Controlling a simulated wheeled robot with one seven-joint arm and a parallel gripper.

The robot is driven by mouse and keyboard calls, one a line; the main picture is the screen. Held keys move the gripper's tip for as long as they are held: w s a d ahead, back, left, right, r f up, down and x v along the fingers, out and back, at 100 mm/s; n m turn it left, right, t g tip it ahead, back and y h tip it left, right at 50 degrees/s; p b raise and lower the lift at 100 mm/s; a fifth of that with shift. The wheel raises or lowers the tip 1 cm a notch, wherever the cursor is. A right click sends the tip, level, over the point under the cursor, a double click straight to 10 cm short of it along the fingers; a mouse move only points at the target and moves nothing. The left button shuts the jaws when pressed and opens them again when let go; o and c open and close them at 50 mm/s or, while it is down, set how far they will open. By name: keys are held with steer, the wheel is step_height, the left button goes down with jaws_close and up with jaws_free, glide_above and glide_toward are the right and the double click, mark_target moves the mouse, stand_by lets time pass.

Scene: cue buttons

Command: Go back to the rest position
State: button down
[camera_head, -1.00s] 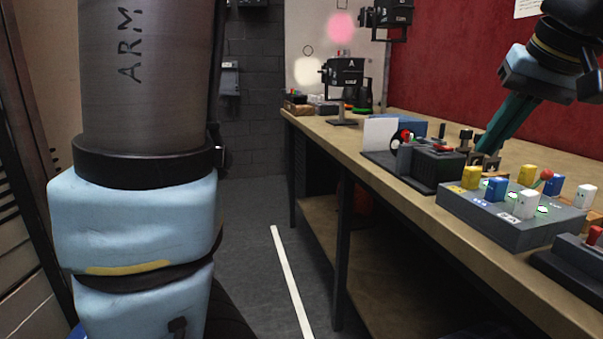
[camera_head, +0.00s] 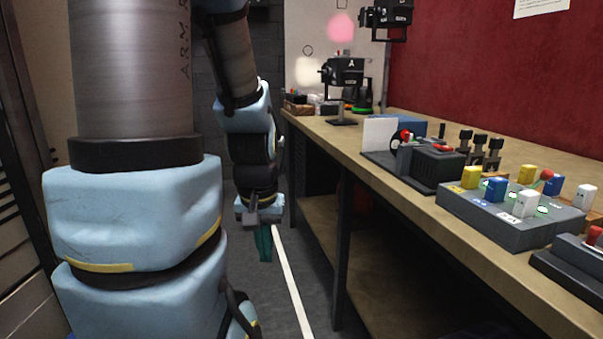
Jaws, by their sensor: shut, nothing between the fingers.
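My gripper (camera_head: 264,246) hangs pointing down over the floor, left of the workbench (camera_head: 420,215) and apart from it. Its teal fingers are together with nothing between them. My arm is folded down in the left half of the view, and its near links hide part of the room behind.
On the bench stand a grey box (camera_head: 510,222) with yellow, blue and white blocks, a dark device with a red knob (camera_head: 425,165), several black pieces (camera_head: 480,145) and another red-topped control (camera_head: 590,255). The floor by the white line (camera_head: 292,285) is clear.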

step_height(320, 180, up, 14)
steer(key=p, duration=1.3)
steer(key=shift+d+r, duration=0.2)
steer(key=shift+w, duration=0.1)
